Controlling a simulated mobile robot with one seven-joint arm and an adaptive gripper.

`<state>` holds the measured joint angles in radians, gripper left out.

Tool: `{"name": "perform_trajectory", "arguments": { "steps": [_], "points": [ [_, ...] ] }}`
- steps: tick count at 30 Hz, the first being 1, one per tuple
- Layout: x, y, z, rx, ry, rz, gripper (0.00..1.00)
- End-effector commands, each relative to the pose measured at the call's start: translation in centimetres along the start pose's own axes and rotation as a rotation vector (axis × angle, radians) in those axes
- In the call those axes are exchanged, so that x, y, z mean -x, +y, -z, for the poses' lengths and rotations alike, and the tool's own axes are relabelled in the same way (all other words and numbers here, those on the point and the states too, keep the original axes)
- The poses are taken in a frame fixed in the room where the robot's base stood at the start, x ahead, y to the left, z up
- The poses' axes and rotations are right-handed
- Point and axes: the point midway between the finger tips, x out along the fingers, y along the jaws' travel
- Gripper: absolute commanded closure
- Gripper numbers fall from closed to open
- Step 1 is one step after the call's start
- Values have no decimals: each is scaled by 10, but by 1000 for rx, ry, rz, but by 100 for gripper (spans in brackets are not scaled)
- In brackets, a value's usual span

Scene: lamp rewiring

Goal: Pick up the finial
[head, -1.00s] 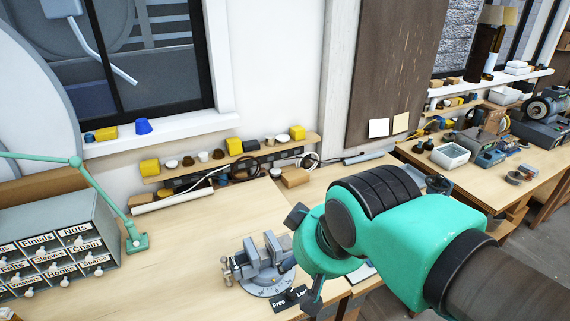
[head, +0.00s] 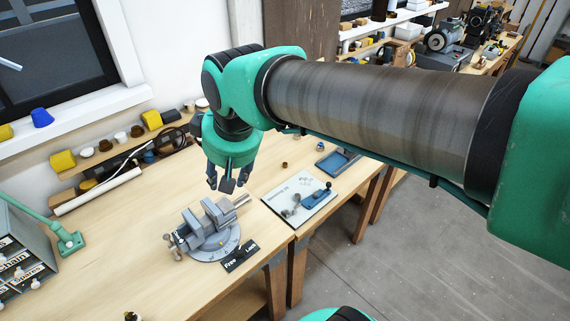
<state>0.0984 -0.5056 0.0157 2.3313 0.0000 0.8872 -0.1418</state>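I cannot pick out the finial with certainty. A small brass-and-dark piece (head: 132,316) stands on the workbench at the bottom edge of the head view, partly cut off. A small brown piece (head: 284,165) lies on the bench behind the white mat. Either is too small to name. My gripper (head: 227,184) points down over the bench, behind the vise, with its fingers apart and nothing visible between them. It is well away from the brass-and-dark piece.
A grey vise (head: 211,229) stands mid-bench, with a black "Free / Lock" plate (head: 241,256) in front. A white mat (head: 297,199) with blue and grey parts and a blue tray (head: 338,161) lie right. The front-left bench is mostly clear.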

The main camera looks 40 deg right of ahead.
Motion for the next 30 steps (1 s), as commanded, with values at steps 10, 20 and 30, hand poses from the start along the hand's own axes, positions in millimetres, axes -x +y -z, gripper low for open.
{"name": "perform_trajectory", "arguments": {
  "steps": [10, 20, 30],
  "points": [
    [-23, 50, 74, 37, -71, -17, 60],
    [-62, 106, 130, 73, -136, -21, 60],
    [-118, 173, 171, 108, -202, -13, 60]
  ]
}}
